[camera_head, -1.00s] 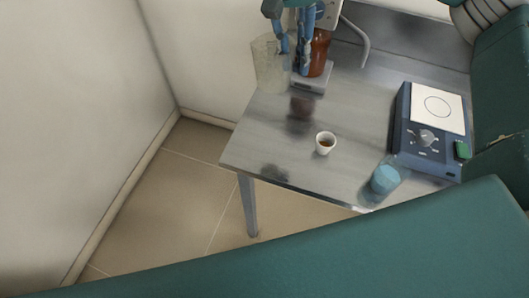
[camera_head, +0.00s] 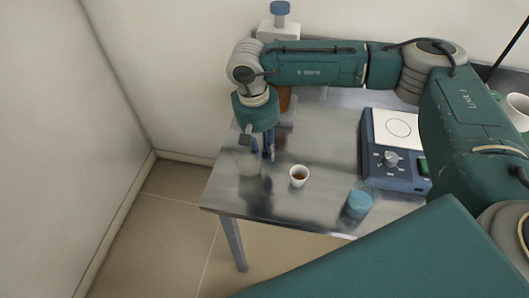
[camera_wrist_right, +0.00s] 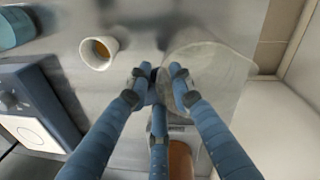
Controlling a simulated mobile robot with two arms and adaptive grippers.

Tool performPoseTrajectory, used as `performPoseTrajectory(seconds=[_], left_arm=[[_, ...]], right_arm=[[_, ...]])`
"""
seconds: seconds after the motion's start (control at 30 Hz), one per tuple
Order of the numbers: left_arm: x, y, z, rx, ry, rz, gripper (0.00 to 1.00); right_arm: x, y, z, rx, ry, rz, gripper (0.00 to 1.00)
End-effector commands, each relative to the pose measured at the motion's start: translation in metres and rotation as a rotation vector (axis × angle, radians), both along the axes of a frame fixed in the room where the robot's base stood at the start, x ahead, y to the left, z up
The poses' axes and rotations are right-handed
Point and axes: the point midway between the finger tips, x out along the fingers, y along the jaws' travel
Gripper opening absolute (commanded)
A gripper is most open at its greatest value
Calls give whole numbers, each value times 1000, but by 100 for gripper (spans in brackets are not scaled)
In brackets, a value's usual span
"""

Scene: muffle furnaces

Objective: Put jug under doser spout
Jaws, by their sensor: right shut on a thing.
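The jug is a clear, see-through vessel, faint in the head view (camera_head: 246,163) and larger in the right wrist view (camera_wrist_right: 212,62). My right gripper (camera_head: 264,154) points down over the table's left part and is shut on the jug at its side; the exact contact is hard to make out. The doser seems to be the white unit with a blue top (camera_head: 279,30) and an amber bottle (camera_head: 284,99) behind my right arm. The bottle also shows low in the wrist view (camera_wrist_right: 180,160). The spout is hidden. My left gripper is not in view.
A small white cup with brown liquid (camera_head: 299,175) stands close right of the gripper. A blue container (camera_head: 360,203) is near the front edge, and a blue hotplate (camera_head: 390,160) is at right. The metal table's (camera_head: 240,199) front left is bare.

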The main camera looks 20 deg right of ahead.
Motion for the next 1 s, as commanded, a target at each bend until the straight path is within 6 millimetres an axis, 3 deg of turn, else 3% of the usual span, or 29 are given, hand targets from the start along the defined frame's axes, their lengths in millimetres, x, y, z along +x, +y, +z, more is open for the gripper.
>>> performPoseTrajectory(seconds=[0.2,0.4,0.6,0.63,0.7,1.0], left_arm=[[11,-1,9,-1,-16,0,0],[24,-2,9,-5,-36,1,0],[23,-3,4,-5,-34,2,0],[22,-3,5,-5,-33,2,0],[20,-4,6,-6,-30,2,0],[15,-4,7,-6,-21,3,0]], right_arm=[[0,0,-26,-1,1,0,0],[0,0,-28,0,0,0,0],[0,0,-33,0,0,0,0],[0,0,-31,0,0,0,27],[0,0,-30,0,1,0,40],[0,0,-29,0,1,0,40]])
